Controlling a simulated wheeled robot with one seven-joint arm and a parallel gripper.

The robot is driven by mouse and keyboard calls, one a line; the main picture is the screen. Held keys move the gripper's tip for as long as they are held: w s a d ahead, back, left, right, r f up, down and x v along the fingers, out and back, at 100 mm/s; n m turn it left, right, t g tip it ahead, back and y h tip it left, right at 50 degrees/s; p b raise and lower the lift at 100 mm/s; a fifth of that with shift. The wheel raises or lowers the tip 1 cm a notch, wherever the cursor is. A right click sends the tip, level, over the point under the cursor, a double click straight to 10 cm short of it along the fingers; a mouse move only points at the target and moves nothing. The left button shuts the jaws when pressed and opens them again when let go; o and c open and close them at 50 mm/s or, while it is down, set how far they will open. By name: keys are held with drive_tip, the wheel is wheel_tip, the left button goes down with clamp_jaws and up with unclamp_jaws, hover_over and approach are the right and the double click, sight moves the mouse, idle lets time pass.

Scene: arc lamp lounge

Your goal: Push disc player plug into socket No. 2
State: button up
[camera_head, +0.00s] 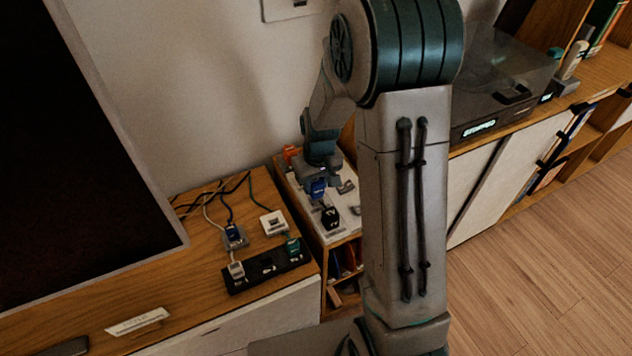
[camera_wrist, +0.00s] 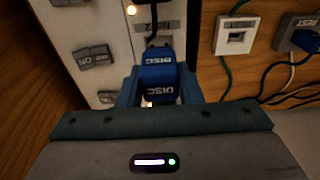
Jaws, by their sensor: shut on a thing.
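A blue plug marked DISC (camera_wrist: 158,80) is held between the teal fingers of my gripper (camera_wrist: 160,92). In the head view the blue plug (camera_head: 317,189) is over the white socket panel (camera_head: 345,222). The panel also shows in the wrist view (camera_wrist: 108,28). A label (camera_wrist: 158,26), upside down and seeming to read No. 2, is just beyond the plug. The plug covers the spot beneath it, so I cannot tell whether its pins are in a socket. A black plug (camera_head: 330,217) stands on the panel, nearer the front than the blue plug.
A large dark screen (camera_head: 70,160) stands left.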

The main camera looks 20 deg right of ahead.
sight(316, 191)
drive_tip(key=shift+f+b, duration=1.25)
drive_tip(key=shift+f, duration=0.35)
drive_tip(key=o, duration=1.1)
drive_tip(key=r+p, duration=0.1)
drive_tip(key=r, duration=0.3)
drive_tip(key=s+r+p, duration=0.1)
drive_tip(key=r, duration=0.4)
drive_tip(key=r+p, duration=0.1)
drive_tip(key=r, duration=0.3)
drive_tip(key=shift+s+d+r, duration=0.2)
drive_tip(key=shift+s+r, duration=0.1)
drive_tip(key=shift+r, duration=0.1)
drive_tip(key=s+r+p, duration=0.5)
drive_tip(key=s+r, duration=0.1)
drive_tip(key=r, duration=0.1)
drive_tip(key=s+r+m+t+p, duration=0.1)
drive_tip(key=s+r+p, duration=0.4)
drive_tip(key=s+r, duration=0.1)
drive_tip(key=s+r+m+p, duration=0.1)
drive_tip(key=s+r+p, duration=0.4)
drive_tip(key=r, duration=0.3)
drive_tip(key=shift+s+a+r, duration=0.2)
drive_tip(key=shift+s+r, duration=0.2)
